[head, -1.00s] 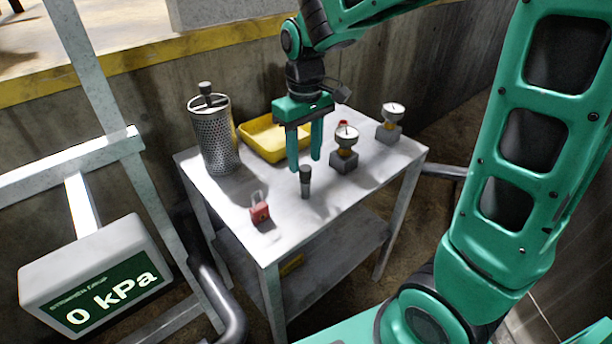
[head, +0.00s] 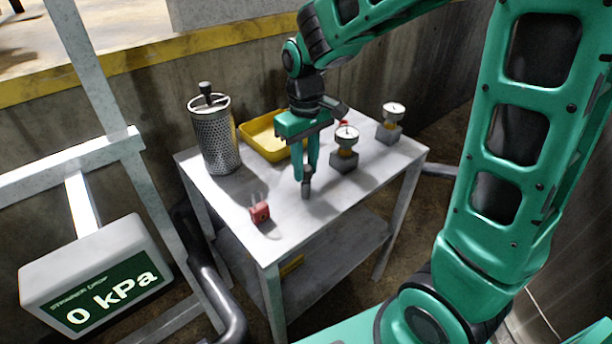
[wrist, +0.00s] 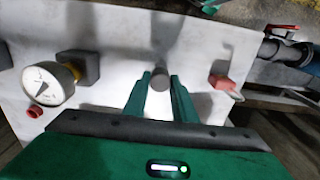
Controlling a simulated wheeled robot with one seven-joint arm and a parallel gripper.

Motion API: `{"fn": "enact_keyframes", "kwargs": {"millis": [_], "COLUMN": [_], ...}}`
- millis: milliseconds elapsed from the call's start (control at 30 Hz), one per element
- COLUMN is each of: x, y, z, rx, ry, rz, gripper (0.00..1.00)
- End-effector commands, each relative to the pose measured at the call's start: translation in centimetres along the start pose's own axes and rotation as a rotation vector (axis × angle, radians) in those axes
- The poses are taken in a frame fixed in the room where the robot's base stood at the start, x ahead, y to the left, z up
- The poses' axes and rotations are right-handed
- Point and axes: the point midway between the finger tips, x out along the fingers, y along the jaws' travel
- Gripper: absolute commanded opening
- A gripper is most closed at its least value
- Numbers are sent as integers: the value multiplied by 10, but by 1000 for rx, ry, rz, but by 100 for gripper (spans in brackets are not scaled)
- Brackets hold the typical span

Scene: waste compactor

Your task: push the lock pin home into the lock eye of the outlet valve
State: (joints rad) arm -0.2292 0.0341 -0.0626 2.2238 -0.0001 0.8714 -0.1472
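In the wrist view the cylinder's round grey top (wrist: 159,79) sits between the fingertips (wrist: 160,82), with hardly any gap. A pipe valve with a red handle (wrist: 282,28) shows at the upper right of the wrist view; I cannot tell whether it is the outlet valve. I cannot make out a lock eye.
On the table (head: 205,165) stand a red padlock (head: 260,213), a perforated metal basket (head: 215,140), a yellow tray (head: 262,140) and two gauges (head: 346,140) (head: 393,115). A display (head: 100,285) reads 0 kPa.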

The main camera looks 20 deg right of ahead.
Motion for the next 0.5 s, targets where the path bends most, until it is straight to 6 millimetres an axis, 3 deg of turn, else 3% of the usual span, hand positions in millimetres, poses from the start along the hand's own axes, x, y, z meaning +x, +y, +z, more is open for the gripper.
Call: {"fn": "enact_keyframes", "kwargs": {"millis": [500], "x": [-23], "y": [0], "z": [0], "rx": [0], "ry": [1], "rz": [0], "gripper": [3]}}
